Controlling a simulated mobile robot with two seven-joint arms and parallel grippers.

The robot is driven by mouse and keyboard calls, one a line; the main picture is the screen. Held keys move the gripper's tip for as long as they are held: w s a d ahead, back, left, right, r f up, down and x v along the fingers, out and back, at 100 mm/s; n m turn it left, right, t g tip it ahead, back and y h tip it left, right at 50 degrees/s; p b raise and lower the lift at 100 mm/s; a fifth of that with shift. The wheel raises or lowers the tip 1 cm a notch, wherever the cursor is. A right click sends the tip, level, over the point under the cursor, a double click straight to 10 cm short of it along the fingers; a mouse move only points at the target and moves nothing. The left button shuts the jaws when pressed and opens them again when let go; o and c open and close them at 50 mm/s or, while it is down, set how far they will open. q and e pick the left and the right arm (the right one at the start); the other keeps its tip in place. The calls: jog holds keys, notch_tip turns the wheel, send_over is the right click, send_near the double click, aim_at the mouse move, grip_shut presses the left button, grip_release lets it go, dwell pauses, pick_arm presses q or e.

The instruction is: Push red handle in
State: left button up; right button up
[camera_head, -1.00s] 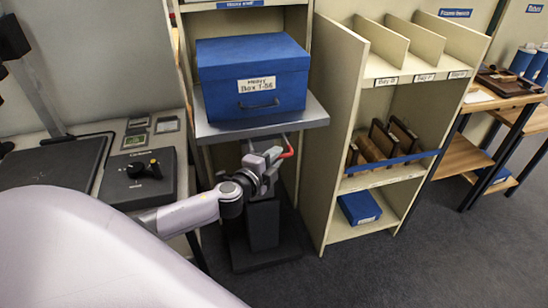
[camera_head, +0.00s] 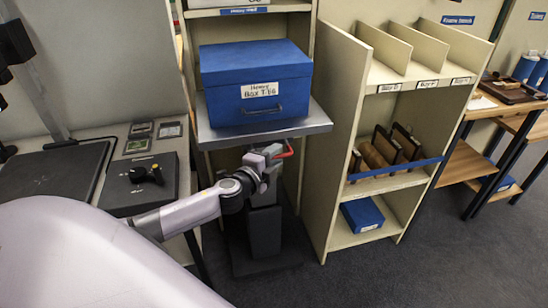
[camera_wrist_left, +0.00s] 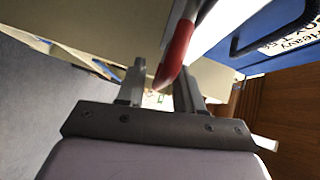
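The red handle (camera_head: 286,149) sticks out under the front right of the grey platform that carries the blue box. My left gripper (camera_head: 274,154) is at the handle, just below the platform's edge. In the left wrist view, the red handle (camera_wrist_left: 177,54) comes down from the top, and its rounded end lies between the two fingers of the left gripper (camera_wrist_left: 161,88) in the picture. The fingers stand apart with gaps showing beside the handle; I cannot tell whether one touches it. My right gripper is not in view.
The blue box (camera_head: 255,84), labelled as heavy, sits on the grey platform (camera_head: 307,123) above the gripper. A dark column and base (camera_head: 266,228) stand below. A beige shelf unit (camera_head: 336,140) is close on the right, a side table (camera_head: 186,195) on the left. Open floor lies in front.

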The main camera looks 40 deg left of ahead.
pick_arm(q)
jog(key=s+r, duration=0.1)
jog(key=s, duration=0.6)
jog(key=shift+d, duration=0.25)
